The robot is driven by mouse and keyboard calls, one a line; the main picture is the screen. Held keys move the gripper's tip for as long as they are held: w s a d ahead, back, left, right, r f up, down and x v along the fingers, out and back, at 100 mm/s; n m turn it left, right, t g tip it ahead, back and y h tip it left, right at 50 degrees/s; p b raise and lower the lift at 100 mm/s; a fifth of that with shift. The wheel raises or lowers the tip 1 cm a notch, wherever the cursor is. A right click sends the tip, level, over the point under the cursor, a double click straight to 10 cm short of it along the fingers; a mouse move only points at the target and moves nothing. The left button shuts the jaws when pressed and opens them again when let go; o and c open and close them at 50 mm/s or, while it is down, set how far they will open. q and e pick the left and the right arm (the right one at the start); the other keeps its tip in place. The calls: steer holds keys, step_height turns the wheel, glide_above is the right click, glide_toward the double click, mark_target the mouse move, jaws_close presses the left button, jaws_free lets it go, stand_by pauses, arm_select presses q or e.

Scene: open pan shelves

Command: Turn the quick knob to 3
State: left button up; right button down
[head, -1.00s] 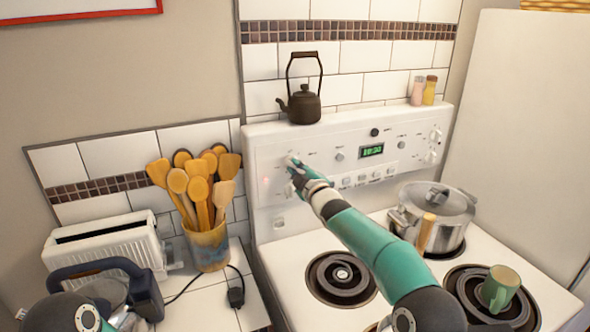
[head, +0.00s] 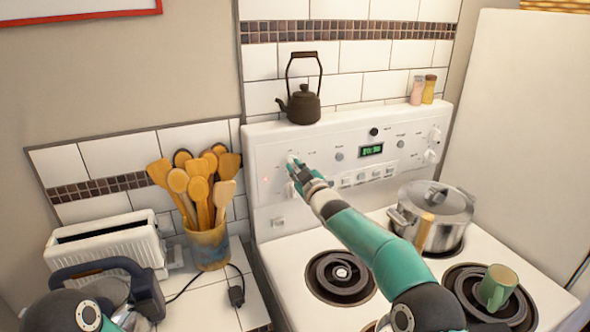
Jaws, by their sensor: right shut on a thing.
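The stove's white control panel (head: 270,148) stands at the back of the range, with several knobs and a green clock display (head: 371,151). My right gripper (head: 293,164) is at the left part of the panel, shut on a white knob (head: 291,158) there. The gripper hides most of that knob, and the marks around it are too small to read. A small red light (head: 265,180) shows to the left of it. My left arm is at the bottom left, and its gripper is not clearly seen.
A steel pot (head: 430,222) and a green mug (head: 497,287) stand on the right burners. A dark kettle (head: 304,105) and two shakers (head: 422,90) sit on top of the panel. Left are a utensil crock (head: 208,246) and a toaster (head: 105,245).

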steer(key=shift+f, duration=0.55)
steer(key=c, duration=1.3)
jaws_free()
steer(key=shift+s+r, duration=0.1)
steer(key=shift+o, duration=0.6)
steer(key=shift+r, duration=0.2)
steer(key=shift+s+d+r, duration=0.1)
steer(key=shift+r, duration=0.05)
steer(key=v, duration=1.1)
steer(key=shift+s+d+f, duration=0.15)
steer(key=shift+s+f, duration=0.1)
